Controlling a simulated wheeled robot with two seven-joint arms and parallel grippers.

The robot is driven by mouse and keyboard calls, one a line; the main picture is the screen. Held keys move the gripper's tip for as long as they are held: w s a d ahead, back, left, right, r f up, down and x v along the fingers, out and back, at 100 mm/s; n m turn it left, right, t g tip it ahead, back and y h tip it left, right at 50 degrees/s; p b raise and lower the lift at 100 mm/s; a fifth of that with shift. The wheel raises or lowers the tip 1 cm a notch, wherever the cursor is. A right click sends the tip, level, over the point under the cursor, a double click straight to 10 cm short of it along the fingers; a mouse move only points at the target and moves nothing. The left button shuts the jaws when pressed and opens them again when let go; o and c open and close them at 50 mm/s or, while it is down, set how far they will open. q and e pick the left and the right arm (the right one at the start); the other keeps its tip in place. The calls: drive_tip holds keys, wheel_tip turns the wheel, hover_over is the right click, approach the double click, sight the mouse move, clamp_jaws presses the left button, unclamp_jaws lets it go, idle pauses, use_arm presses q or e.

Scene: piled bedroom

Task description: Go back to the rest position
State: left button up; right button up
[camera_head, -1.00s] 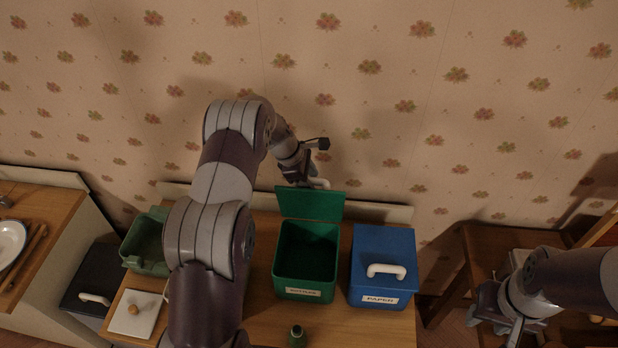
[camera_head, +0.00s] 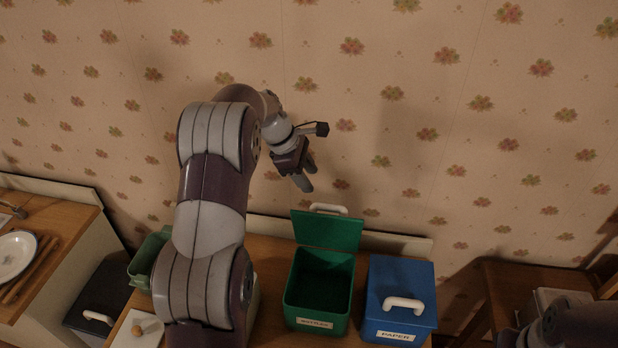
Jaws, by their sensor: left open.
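My left gripper (camera_head: 306,180) is open and empty. It is raised in front of the wallpaper, above the open green lid (camera_head: 327,231) and apart from it. My left arm comes up from the bottom and hides part of the table. The green bin (camera_head: 318,290) stands open below, with its lid tipped up at the back and a label on its front. My right arm shows only in part at the lower right corner, and the state of its gripper cannot be made out.
A blue bin (camera_head: 399,300) labelled PAPER, with a shut lid, stands right of the green bin. A green container (camera_head: 146,262), a white lid with a knob (camera_head: 138,330) and a black box (camera_head: 99,297) are at the left. A plate (camera_head: 15,254) lies on the side counter.

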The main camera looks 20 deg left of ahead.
use_arm(q)
drive_tip(key=s+f+m+g+y+b, duration=0.1)
drive_tip(key=s+f+m+y, duration=0.1)
drive_tip(key=s+f+m, duration=0.45)
drive_tip(key=s+d+f+m+y+b, duration=0.1)
drive_tip(key=s+d+f+m+b, duration=0.2)
drive_tip(key=s+d+m+b, duration=0.2)
drive_tip(key=s+d+f+m+b, duration=0.4)
drive_tip(key=s+m, duration=0.5)
drive_tip(key=s, duration=0.5)
drive_tip(key=shift+s+d+f+g+y+b, duration=0.15)
drive_tip(key=shift+d+f+g+y+b, duration=0.35)
drive_tip(key=shift+d, duration=0.6)
drive_tip(key=shift+s+r, duration=0.15)
drive_tip(key=shift+r, duration=0.05)
